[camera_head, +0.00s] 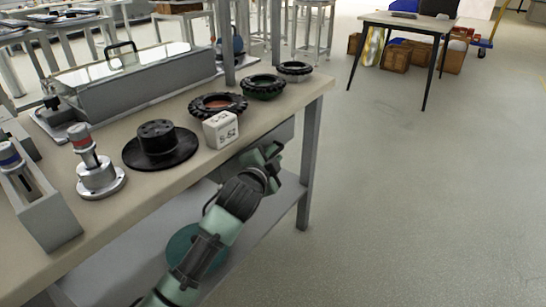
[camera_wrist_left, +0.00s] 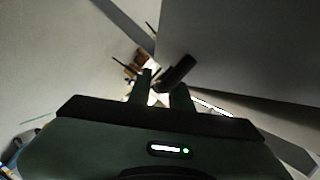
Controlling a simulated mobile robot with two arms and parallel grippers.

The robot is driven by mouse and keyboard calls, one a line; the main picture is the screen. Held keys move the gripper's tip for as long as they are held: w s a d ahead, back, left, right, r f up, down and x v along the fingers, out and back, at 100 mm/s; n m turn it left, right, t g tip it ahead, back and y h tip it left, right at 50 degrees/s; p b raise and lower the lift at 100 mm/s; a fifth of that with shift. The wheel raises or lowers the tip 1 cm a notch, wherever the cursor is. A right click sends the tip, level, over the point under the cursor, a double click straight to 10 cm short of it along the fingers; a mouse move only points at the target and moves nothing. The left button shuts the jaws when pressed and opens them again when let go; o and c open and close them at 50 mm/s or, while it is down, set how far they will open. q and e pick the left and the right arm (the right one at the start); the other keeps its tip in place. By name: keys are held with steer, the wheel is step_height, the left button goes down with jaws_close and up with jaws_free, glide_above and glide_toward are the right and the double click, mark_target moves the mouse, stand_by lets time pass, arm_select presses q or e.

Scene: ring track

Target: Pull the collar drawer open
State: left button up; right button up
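The drawer is a grey box (camera_head: 280,136) under the tabletop at the right end of the workbench. In the left wrist view, a large plain grey panel (camera_wrist_left: 240,45) fills the upper right, and I take it for the drawer's front. A short dark bar (camera_wrist_left: 180,70), which looks like its handle, is at my fingertips. My left gripper (camera_head: 270,152) is beside the drawer, below the table edge. In the wrist view its two fingers (camera_wrist_left: 160,90) stand apart with a lit gap, and the bar's lower end reaches that gap. Contact is unclear. My right gripper is out of view.
On the workbench (camera_head: 60,205) stand several black rings (camera_head: 218,104), a white block marked S-52 (camera_head: 221,130), a black flanged hub (camera_head: 160,145) and a grey lidded case (camera_head: 130,85). A lower shelf (camera_head: 250,235) lies under my arm.

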arm_select(q)
steer(key=shift+c, duration=0.3)
jaws_close()
stand_by(1.2)
